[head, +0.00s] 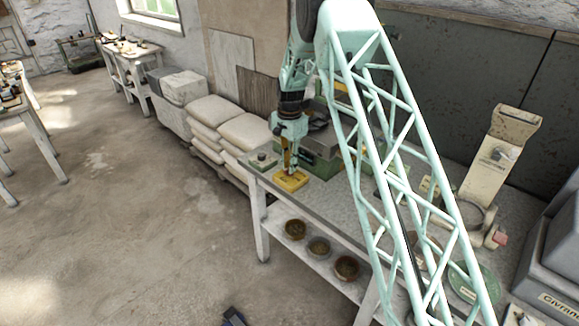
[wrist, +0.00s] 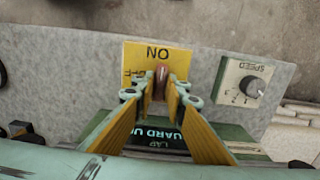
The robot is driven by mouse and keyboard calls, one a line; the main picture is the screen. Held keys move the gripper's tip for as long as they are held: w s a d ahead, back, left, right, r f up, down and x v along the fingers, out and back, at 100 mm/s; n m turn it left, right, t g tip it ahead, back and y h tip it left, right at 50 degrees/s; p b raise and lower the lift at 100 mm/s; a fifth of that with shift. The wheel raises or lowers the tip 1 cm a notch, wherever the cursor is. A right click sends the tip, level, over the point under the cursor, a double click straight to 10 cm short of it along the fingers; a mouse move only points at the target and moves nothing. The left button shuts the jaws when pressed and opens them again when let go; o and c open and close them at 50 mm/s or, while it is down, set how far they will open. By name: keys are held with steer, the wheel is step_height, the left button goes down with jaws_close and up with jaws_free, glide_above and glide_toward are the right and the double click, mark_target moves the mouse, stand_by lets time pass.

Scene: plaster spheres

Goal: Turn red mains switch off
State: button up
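The red mains switch (wrist: 160,80) has a red-brown lever on a yellow plate (wrist: 180,53) in the wrist view. In the head view, my gripper (head: 290,171) points down at the yellow plate (head: 291,181) on the bench's left end.
A SPEED dial box (wrist: 243,84) sits just right of the plate. A green machine (wrist: 160,136) marked GUARD UP lies close under the fingers. Bags (head: 215,120) stand behind the bench's left end. Bowls (head: 318,246) sit on the shelf below.

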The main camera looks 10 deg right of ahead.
jaws_close()
steer(key=shift+n, duration=0.5)
steer(key=n, duration=0.7)
steer(key=shift+n+b, duration=0.4)
steer(key=n, duration=0.4)
steer(key=shift+n, duration=2.5)
